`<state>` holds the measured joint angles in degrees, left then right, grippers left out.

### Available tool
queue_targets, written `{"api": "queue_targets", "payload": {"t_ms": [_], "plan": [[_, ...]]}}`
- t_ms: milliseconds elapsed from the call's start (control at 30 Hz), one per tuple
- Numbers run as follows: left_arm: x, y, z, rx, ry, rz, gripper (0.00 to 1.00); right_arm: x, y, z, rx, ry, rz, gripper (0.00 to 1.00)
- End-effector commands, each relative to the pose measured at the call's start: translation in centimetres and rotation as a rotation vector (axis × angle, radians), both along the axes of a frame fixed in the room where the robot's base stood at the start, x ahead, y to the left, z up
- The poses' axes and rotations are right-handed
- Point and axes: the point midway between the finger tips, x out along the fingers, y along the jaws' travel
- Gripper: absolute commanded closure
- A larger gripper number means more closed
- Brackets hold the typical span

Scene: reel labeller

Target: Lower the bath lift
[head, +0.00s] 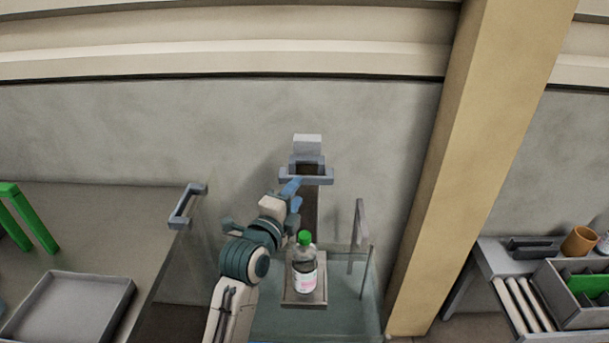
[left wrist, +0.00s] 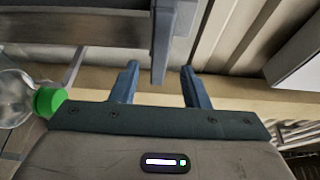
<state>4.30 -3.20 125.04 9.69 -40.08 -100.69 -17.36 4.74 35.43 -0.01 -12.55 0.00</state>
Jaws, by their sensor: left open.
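The bath lift shows in the head view as a dark upright rail with a grey crossbar handle (head: 306,178) near its top and a small platform (head: 291,303) low in front. A clear bottle with a green cap (head: 305,272) stands upright on the platform, inside a glass-walled bath (head: 348,315). My left gripper (head: 291,188) is at the handle's left part, its blue fingers open. In the left wrist view a grey bar (left wrist: 161,40) reaches between the tips of the open gripper (left wrist: 160,82), with gaps on both sides. The bottle (left wrist: 20,98) also shows at the left there. My right gripper is not visible.
A grey tray (head: 75,305) and a green frame (head: 30,218) are on the left bench. A grey bracket handle (head: 187,205) stands left of my arm. A tan post (head: 475,150) rises on the right. Beyond it are an orange cup (head: 579,241) and a grey bin (head: 575,312).

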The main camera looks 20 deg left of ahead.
Motion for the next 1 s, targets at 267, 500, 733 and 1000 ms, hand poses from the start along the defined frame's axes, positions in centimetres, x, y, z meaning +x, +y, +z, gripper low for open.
{"api": "queue_targets", "payload": {"t_ms": [267,500,733,1000], "plan": [[4.8,-0.6,0.3,-0.002,0.001,0.0,0.58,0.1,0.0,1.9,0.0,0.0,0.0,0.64],[6.3,-0.7,0.0,-0.001,0.001,0.001,0.58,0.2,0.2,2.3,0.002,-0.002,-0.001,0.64],[6.3,-0.7,0.0,-0.001,0.0,0.001,0.58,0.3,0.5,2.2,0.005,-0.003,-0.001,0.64],[6.3,-0.7,0.0,-0.001,0.0,0.001,1.0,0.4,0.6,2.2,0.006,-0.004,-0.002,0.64]]}}
